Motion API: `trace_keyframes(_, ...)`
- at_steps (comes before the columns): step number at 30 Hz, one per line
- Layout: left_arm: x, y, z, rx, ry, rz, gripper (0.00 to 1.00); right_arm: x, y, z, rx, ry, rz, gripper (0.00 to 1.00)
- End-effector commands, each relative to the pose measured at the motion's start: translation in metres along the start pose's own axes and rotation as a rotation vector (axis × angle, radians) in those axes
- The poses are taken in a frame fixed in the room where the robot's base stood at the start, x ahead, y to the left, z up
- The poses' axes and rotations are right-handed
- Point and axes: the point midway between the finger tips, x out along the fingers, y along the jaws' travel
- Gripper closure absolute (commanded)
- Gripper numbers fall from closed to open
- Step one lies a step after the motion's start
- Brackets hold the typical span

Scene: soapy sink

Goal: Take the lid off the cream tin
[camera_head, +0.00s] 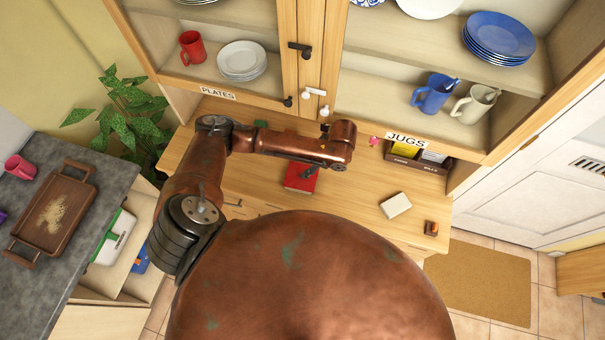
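A small cream-coloured box (395,205), the only thing here that looks like the cream tin, sits on the wooden counter right of the middle. I cannot make out a separate lid on it. My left arm comes in from the left and bends over the counter. Its dark gripper (308,173) seems to show small below the wrist, over a flat red thing (300,180), well left of the cream box and apart from it. Whether its fingers are open or shut is too small to tell. My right gripper is not in view.
A small dark and orange item (431,228) stands near the counter's right front. A brown box (418,156) stands at the back under the JUGS shelf. Open cupboards hold plates (241,61) and jugs (433,94). Bare counter (350,195) lies between the red thing and cream box.

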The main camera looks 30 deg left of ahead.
Motion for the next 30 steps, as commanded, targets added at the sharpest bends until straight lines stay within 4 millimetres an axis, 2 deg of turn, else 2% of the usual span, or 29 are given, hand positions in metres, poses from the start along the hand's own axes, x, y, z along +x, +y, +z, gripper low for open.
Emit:
trace_keyframes(3,0.011,0.001,-0.001,0.002,0.0,0.001,0.63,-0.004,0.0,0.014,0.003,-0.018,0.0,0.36)
trace_keyframes(6,0.023,0.0,-0.003,0.002,0.0,0.001,0.63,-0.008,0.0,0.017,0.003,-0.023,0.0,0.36)
trace_keyframes(12,0.052,-0.001,-0.004,0.0,0.0,0.001,0.63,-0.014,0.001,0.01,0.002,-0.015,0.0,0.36)
trace_keyframes(15,0.059,-0.001,-0.005,0.0,0.002,-0.001,0.63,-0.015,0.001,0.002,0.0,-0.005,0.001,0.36)
trace_keyframes(22,0.062,-0.001,-0.004,-0.001,0.003,-0.002,0.63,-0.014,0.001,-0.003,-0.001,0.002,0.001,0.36)
trace_keyframes(30,0.061,-0.001,-0.004,-0.001,0.003,-0.001,0.81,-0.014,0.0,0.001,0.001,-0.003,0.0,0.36)
